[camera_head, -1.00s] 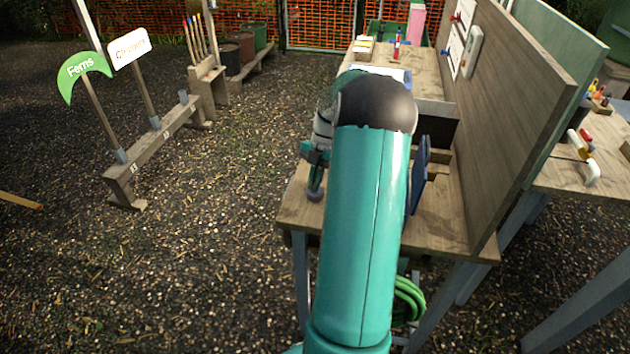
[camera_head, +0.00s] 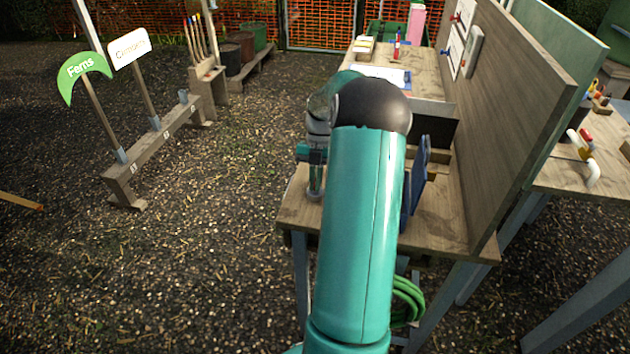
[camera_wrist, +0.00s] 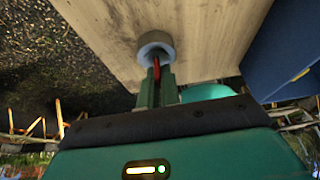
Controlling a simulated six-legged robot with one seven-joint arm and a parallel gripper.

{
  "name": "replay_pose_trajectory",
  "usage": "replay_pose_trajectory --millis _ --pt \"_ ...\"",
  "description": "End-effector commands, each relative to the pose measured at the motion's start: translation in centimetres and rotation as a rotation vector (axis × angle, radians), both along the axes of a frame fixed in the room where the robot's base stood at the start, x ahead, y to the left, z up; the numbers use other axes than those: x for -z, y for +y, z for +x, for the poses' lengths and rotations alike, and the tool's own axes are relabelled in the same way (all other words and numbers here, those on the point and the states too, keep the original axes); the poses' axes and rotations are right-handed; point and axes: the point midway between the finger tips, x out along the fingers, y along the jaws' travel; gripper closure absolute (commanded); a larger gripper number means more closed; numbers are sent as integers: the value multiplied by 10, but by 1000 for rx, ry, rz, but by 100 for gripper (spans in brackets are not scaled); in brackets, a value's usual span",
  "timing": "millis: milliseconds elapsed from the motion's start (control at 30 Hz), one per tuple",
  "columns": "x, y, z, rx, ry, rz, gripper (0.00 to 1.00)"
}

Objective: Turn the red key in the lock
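In the wrist view a round grey lock (camera_wrist: 155,42) stands on the pale wooden bench top (camera_wrist: 200,20). The red key (camera_wrist: 156,68) shows as a thin red strip at the lock's opening. My gripper (camera_wrist: 157,85) is right at the lock, its two green fingers close together on either side of the key. The fingers look shut on it; they hide most of the key. In the head view my gripper (camera_head: 315,185) is over the front left corner of the bench. The lock and key cannot be made out there.
A blue panel (camera_head: 415,178) stands on the bench right of my arm. A tall wooden board (camera_head: 505,120) runs along the bench's right side. Papers (camera_head: 385,75) lie farther back. The gravel left of the bench is open up to the sign rack (camera_head: 160,150).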

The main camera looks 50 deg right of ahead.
Motion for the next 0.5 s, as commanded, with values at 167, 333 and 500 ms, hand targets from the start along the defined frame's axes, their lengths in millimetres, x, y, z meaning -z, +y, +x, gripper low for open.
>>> replay_pose_trajectory --millis 167,333,500 --pt "0 0 0 21 0 0 100" --pt "0 0 0 20 0 0 70" --pt "0 0 0 19 0 0 70"
